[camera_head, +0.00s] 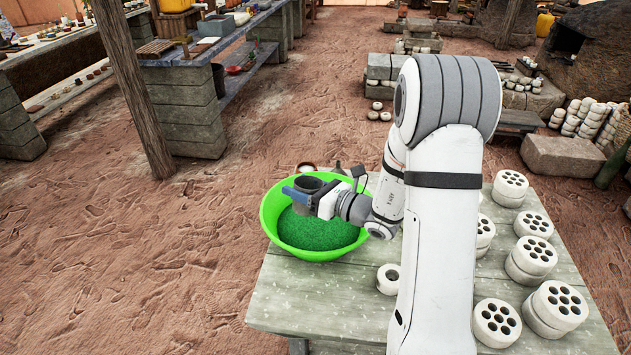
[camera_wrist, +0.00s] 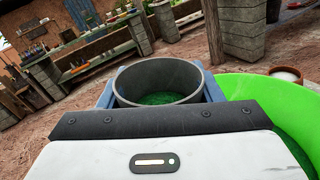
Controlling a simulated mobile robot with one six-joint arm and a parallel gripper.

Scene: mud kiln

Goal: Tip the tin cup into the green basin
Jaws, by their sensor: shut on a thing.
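The green basin (camera_head: 272,224) stands at the far left corner of the table and has green, grainy stuff in its bottom. My gripper (camera_head: 300,194) is above the basin, shut on the grey tin cup (camera_head: 309,184). In the wrist view the tin cup (camera_wrist: 158,79) sits between the blue fingers with its mouth showing. Green shows inside its rim. The cup looks close to upright, perhaps slightly tilted. The basin (camera_wrist: 250,90) shows at the right of the wrist view. My gripper partly hides the cup's lower side.
Several white perforated clay pieces (camera_head: 532,255) stand on the right of the table (camera_head: 290,296). A small white ring (camera_head: 388,279) lies near the basin. A small bowl (camera_wrist: 286,74) and a dark vessel (camera_head: 354,171) are just behind the basin. A wooden post (camera_head: 135,90) rises at left.

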